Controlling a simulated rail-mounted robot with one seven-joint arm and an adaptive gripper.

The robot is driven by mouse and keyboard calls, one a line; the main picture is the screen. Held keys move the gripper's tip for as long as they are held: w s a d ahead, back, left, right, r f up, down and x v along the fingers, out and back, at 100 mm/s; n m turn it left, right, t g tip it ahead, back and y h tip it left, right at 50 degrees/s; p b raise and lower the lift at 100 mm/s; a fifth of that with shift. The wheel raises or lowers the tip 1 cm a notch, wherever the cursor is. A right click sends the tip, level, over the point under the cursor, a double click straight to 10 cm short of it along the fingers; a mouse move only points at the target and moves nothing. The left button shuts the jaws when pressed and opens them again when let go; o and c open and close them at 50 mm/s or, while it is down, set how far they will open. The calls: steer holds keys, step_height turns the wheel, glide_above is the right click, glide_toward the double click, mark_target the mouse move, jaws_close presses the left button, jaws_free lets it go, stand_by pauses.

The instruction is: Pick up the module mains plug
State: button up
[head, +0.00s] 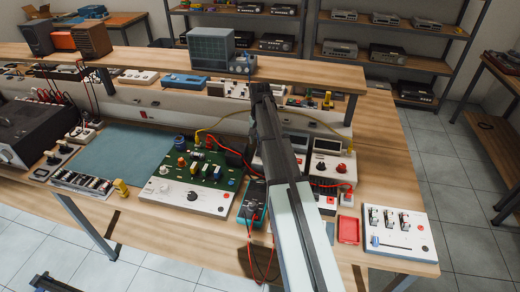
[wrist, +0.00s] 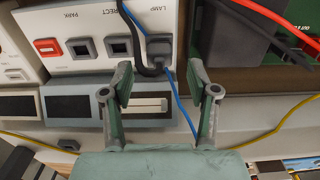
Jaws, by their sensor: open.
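In the wrist view, a grey plug (wrist: 159,47) with a dark cable sits at the socket marked LAMP on a white socket panel (wrist: 85,12). It appears to be the module mains plug, though its own label cannot be read. My gripper (wrist: 166,88) is open, with one finger on each side and nothing between the fingertips. The plug lies just beyond the fingertips, roughly between them, apart from both. In the head view, my gripper (head: 262,90) is over the raised back shelf, and my arm hides much around it; the plug cannot be made out there.
A blue cable (wrist: 182,105) and a yellow cable (wrist: 262,138) run near the fingers. A red rocker switch (wrist: 47,47) and two empty sockets are left of the plug. In the head view, a grey-green drawer cabinet (head: 209,48) stands on the shelf left of my gripper.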

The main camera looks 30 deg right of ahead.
steer(key=shift+s+f+p, duration=0.1)
steer(key=shift+f+p, duration=0.7)
steer(key=shift+f, duration=1.3)
jaws_close()
